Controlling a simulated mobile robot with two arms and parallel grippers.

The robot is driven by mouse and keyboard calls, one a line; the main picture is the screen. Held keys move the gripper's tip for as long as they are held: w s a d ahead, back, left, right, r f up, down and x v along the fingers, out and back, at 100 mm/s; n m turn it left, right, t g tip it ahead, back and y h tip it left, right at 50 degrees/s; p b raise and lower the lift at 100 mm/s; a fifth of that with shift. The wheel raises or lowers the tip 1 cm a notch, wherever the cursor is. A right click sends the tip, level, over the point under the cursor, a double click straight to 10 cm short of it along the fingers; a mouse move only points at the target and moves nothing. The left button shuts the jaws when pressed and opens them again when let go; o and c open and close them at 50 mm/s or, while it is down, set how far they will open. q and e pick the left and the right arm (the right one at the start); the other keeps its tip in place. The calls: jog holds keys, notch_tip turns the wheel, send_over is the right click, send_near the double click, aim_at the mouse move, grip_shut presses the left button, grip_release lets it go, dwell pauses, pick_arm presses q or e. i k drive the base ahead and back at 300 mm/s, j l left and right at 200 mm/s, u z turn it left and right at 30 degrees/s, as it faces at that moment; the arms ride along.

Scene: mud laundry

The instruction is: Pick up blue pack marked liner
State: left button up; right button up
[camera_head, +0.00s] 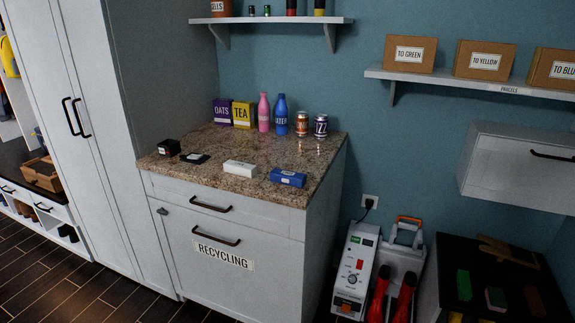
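A small blue pack (288,177) lies flat near the front right edge of the granite counter (228,188). It has white marks on its front side, too small to read. A white pack (240,168) lies to its left, with a clear gap between them. Neither of my grippers shows in the head view.
On the counter's back stand OATS and TEA boxes, a pink bottle (264,113), a blue bottle (281,115) and two cans (321,125). Small black items (169,147) lie at the left. A shelf (475,80) with cardboard boxes and a wall cabinet (520,167) are on the right.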

aim_at(286, 177)
jog(key=i+l+u, duration=0.4)
jog(key=i+l, duration=0.8)
jog(key=l, duration=0.15)
